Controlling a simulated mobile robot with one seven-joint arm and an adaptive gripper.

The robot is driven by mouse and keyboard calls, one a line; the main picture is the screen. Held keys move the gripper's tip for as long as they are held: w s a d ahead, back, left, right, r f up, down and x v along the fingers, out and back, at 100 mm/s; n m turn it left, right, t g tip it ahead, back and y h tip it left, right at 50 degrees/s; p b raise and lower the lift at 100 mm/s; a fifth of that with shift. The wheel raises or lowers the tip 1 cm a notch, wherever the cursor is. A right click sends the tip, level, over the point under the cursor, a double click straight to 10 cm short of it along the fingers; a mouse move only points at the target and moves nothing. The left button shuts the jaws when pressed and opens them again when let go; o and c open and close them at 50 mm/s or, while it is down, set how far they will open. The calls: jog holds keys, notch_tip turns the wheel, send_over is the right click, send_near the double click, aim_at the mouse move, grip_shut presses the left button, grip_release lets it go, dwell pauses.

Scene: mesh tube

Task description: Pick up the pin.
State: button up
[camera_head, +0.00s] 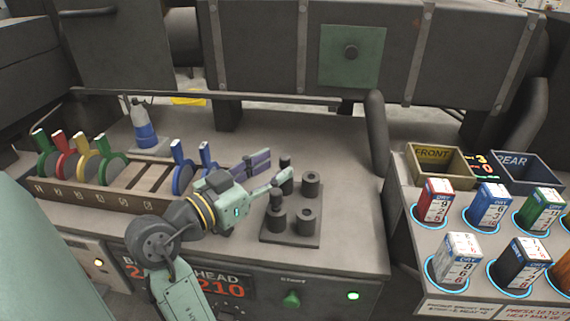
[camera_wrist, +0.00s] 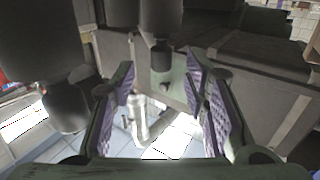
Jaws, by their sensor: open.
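Two dark pins stand upright in cylindrical posts on a square dark base (camera_head: 290,240). The rear pin (camera_head: 286,161) is at the back left. The front pin (camera_head: 276,199) is nearer the camera. My gripper (camera_head: 277,167) is open and empty, reaching in from the left with its purple-padded fingers, its tips close to the rear pin. In the wrist view, which looks upside down, the rear pin (camera_wrist: 161,56) lies in line with the gap between the fingers (camera_wrist: 161,75). I cannot tell whether it is between the tips or just beyond them. The front pin (camera_wrist: 66,112) is outside the left finger.
Two empty posts (camera_head: 310,184) stand on the base's right side. A rack of coloured discs (camera_head: 90,190) and a blue-and-white bottle (camera_head: 144,128) are at the left. A slanted panel with marked blocks (camera_head: 489,206) is at the right. A vertical pipe (camera_head: 377,135) rises behind.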

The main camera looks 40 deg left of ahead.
aim_at(281, 162)
jog(key=w+p, duration=0.1)
jog(key=w, duration=0.3)
jog(key=shift+w+d, duration=0.15)
jog(key=shift+w, duration=0.05)
jog(key=shift+c, duration=0.2)
grip_shut()
